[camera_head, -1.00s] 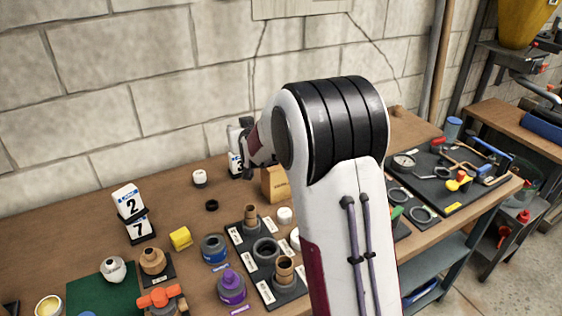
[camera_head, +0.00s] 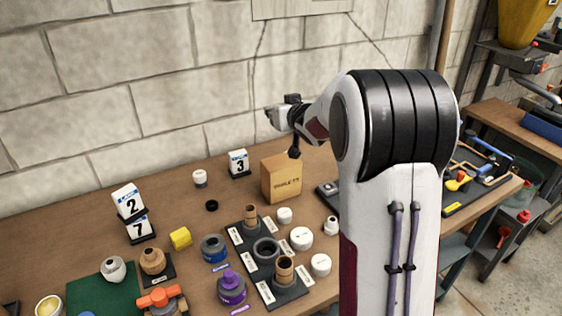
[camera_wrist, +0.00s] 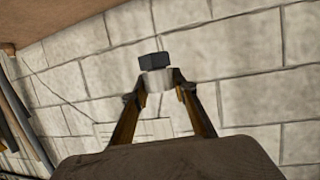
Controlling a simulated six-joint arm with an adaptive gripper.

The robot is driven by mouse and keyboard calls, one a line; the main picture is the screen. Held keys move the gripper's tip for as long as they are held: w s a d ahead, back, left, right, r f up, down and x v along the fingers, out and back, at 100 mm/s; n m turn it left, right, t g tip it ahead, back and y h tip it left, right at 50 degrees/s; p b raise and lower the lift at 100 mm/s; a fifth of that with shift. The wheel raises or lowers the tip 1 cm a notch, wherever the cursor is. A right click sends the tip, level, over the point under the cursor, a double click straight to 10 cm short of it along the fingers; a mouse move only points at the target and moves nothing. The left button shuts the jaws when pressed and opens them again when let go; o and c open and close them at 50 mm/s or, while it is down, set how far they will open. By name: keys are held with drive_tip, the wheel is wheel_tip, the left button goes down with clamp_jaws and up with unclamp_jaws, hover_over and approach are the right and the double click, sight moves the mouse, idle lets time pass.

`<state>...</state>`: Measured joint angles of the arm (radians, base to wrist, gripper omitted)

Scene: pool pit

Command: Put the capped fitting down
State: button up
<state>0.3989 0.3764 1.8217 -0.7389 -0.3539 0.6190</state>
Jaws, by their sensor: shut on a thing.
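In the wrist view, my gripper (camera_wrist: 160,86) has both fingers closed on the capped fitting (camera_wrist: 157,79). The fitting has a light grey or white body and a dark, angular cap (camera_wrist: 153,61). The block wall fills the view beyond it, and the fitting touches nothing there except the fingers. In the head view, the end of my arm is raised above the back of the workbench (camera_head: 80,225), near the wall and over the area of the cardboard box. The held fitting cannot be made out clearly in the head view.
The cardboard box (camera_head: 281,178) stands below my arm's end. Sign 3 (camera_head: 238,163), a small white jar (camera_head: 200,178) and a black ring (camera_head: 211,206) are to its left. White caps (camera_head: 301,238) and a black fitting tray (camera_head: 290,293) stand in front. Bare wood shows at the back left.

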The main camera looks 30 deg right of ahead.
drive_tip(key=shift+s+a+f+n+y, duration=0.1)
drive_tip(key=shift+s+f+n+y, duration=0.2)
drive_tip(key=shift+s, duration=0.3)
drive_tip(key=shift+s+f+n+y, duration=0.2)
drive_tip(key=shift+s+f, duration=0.15)
drive_tip(key=shift+s, duration=0.2)
hover_over(281, 161)
drive_tip(key=shift+f, duration=3.1)
drive_tip(key=shift+f, duration=1.9)
drive_tip(key=shift+f, duration=0.15)
